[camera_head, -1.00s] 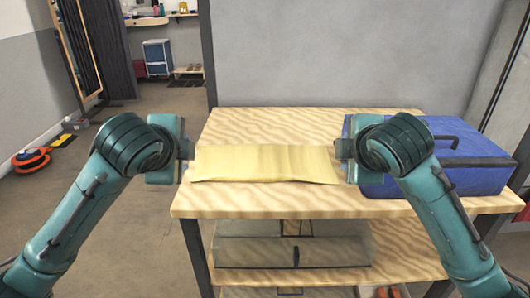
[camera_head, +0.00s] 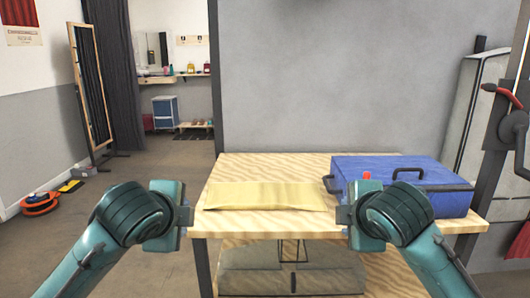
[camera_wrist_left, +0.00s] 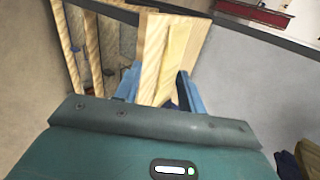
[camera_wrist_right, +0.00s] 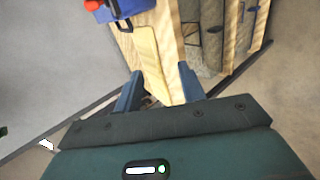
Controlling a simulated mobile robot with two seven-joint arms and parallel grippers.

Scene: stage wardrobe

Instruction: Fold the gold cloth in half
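The gold cloth (camera_head: 270,196) lies on the light wooden table as a flat, narrow strip running left to right, with faint creases; I cannot tell how many layers it has. It also shows in the left wrist view (camera_wrist_left: 178,48) and the right wrist view (camera_wrist_right: 147,50). My left gripper (camera_head: 190,215) is in front of the table's left corner, off the cloth's left end. My right gripper (camera_head: 343,215) is at the front edge, off its right end. The wrist views show the fingers of the left gripper (camera_wrist_left: 158,88) and right gripper (camera_wrist_right: 161,92) apart, with nothing between them.
The wooden table (camera_head: 250,166) has bare top around the cloth. A grey bin (camera_head: 290,280) sits on the lower shelf.

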